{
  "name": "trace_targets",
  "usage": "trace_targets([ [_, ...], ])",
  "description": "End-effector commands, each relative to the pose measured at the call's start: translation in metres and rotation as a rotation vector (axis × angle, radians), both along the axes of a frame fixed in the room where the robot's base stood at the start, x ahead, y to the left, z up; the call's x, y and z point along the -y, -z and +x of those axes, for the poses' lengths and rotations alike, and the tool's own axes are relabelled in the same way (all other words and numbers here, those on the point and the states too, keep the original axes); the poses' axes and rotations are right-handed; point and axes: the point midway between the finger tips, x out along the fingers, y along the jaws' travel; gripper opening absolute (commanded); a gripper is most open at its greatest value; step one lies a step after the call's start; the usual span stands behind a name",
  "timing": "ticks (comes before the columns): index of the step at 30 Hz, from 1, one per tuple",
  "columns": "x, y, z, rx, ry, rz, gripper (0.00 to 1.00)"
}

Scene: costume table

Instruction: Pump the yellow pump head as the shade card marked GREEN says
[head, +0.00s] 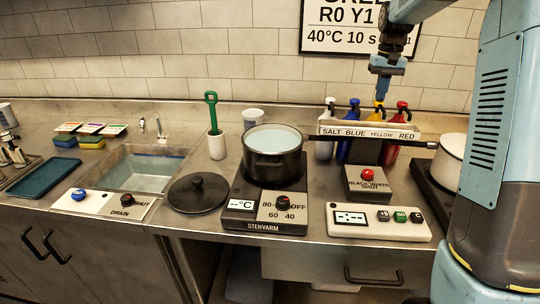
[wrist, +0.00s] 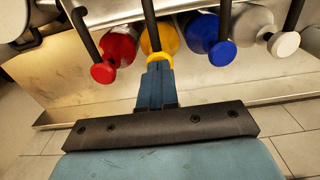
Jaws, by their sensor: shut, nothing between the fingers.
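The yellow pump head (head: 379,105) tops a bottle in a row behind the label strip reading SALT, BLUE, YELLOW, RED (head: 367,133). My gripper (head: 381,92) points down just above it, fingers shut and empty. In the wrist view the shut fingertips (wrist: 158,66) meet the yellow pump head (wrist: 158,55) in the picture; I cannot tell whether they touch. The wall card (head: 360,28) is cut off at the top, so its heading is only partly visible. Below it I read R0 Y1 and 40°C 10 s, with the lower right partly covered by my arm.
The blue pump head (head: 354,102) and red pump head (head: 402,105) stand close on either side, with the white one (head: 330,101) farther left. A pot (head: 273,165) of pale liquid sits on the heater (head: 268,220) in front. Its long handle reaches right, before the bottles.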

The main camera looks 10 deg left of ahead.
Motion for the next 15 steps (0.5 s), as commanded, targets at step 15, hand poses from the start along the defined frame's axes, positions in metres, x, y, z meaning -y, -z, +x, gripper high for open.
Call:
trace_targets([
  [15, 0.000, 0.016, -0.001, -0.003, 0.000, 0.000, 0.00],
])
